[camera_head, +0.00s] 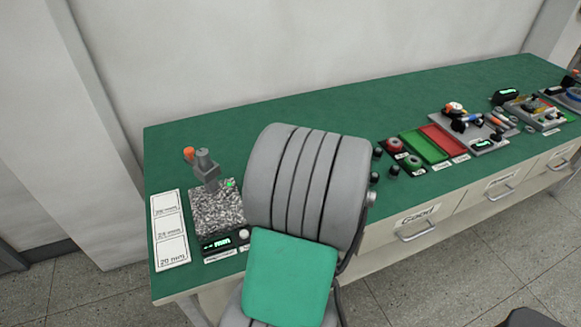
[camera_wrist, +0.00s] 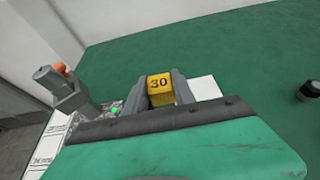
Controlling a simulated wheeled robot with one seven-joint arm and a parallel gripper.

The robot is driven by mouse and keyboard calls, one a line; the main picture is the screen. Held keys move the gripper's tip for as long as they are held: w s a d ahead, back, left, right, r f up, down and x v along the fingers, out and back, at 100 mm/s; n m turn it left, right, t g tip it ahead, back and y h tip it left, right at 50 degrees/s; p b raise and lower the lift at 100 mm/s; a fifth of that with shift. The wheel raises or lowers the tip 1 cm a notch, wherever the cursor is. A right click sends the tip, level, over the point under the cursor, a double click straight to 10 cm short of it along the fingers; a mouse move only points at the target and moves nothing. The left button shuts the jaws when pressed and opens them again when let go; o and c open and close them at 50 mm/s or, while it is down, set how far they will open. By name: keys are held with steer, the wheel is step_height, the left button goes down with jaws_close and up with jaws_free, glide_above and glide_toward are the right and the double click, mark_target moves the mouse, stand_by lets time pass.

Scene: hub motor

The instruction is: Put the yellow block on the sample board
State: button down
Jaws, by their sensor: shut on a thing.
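The yellow block (camera_wrist: 159,84), marked "30", sits between the two grey fingers of my gripper (camera_wrist: 160,92) in the wrist view. My gripper is shut on it. In the head view my arm hides both the gripper and the block. The white sample board (camera_head: 170,229) lies at the left end of the green bench, with three labelled fields; the near one reads "20 mm". Part of the board also shows at the lower left of the wrist view (camera_wrist: 46,150). I cannot tell how high the block is above the bench.
A grey measuring device with a speckled plate (camera_head: 215,208) and an orange-tipped post stands right beside the board. A white patch (camera_wrist: 205,88) shows right of my gripper. Red and green trays (camera_head: 424,147) and tools lie farther right. The bench's back strip is clear.

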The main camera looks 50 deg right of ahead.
steer(key=d+f, duration=0.2)
steer(key=d, duration=0.1)
steer(key=w+d+f, duration=0.1)
steer(key=d+f, duration=0.2)
steer(key=w+d+f, duration=0.1)
steer(key=d+f, duration=0.2)
steer(key=shift+d+b, duration=0.3)
steer(key=f, duration=0.3)
steer(key=shift+w+d+f, duration=0.1)
steer(key=shift+d+f, duration=0.05)
steer(key=shift+d, duration=0.05)
steer(key=c, duration=1.5)
jaws_free()
steer(key=shift+f, duration=0.2)
steer(key=o, duration=0.5)
steer(key=shift+c, duration=0.2)
steer(key=shift+r, duration=0.15)
